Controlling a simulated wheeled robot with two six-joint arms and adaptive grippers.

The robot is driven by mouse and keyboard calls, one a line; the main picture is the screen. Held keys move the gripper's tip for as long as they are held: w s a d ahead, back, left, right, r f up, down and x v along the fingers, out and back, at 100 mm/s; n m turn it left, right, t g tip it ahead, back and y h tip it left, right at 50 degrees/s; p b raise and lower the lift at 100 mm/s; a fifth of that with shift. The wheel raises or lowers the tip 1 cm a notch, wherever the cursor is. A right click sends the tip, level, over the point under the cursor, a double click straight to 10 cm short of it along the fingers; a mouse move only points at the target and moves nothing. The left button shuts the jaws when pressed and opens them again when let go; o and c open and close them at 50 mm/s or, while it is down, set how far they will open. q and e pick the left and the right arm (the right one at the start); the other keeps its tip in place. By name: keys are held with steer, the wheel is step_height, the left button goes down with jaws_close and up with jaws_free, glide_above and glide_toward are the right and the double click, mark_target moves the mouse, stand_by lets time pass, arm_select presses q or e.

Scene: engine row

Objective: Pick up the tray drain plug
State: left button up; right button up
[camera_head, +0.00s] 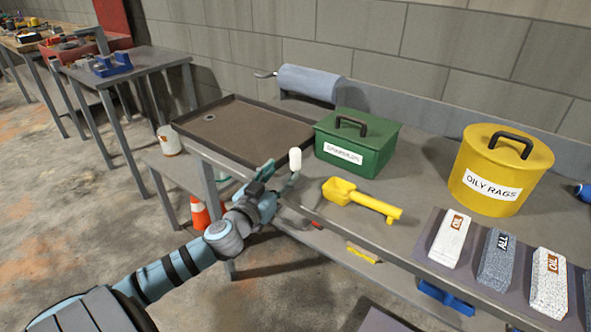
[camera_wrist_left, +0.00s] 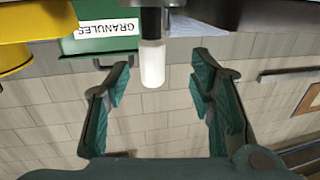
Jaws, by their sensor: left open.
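A white cylinder on a dark stem, which looks like the drain plug (camera_head: 295,158), stands by the tray's near right corner. The brown drip tray (camera_head: 250,133) lies on the grey bench, with a small round fitting inside. My left gripper (camera_head: 279,184) is open just in front of the white cylinder. In the left wrist view, which is upside down, the white cylinder (camera_wrist_left: 153,65) shows in the gap between the two spread fingers, nearer the left one, touching neither. My right gripper is not in view.
A green granules box (camera_head: 357,143) stands right of the white cylinder, close by. A yellow scoop (camera_head: 358,197) lies in front of the box. A yellow oily rags bin (camera_head: 499,171) and several blocks on a mat are farther right.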

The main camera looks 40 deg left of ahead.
mark_target(293, 163)
arm_select(q)
steer(key=w, duration=0.4)
steer(key=w+r, duration=0.1)
steer(key=w, duration=0.1)
steer(key=shift+w+a+r+p, duration=0.15)
steer(key=shift+w+p, duration=0.1)
steer(key=shift+p, duration=0.15)
steer(key=shift+w, duration=0.1)
jaws_close()
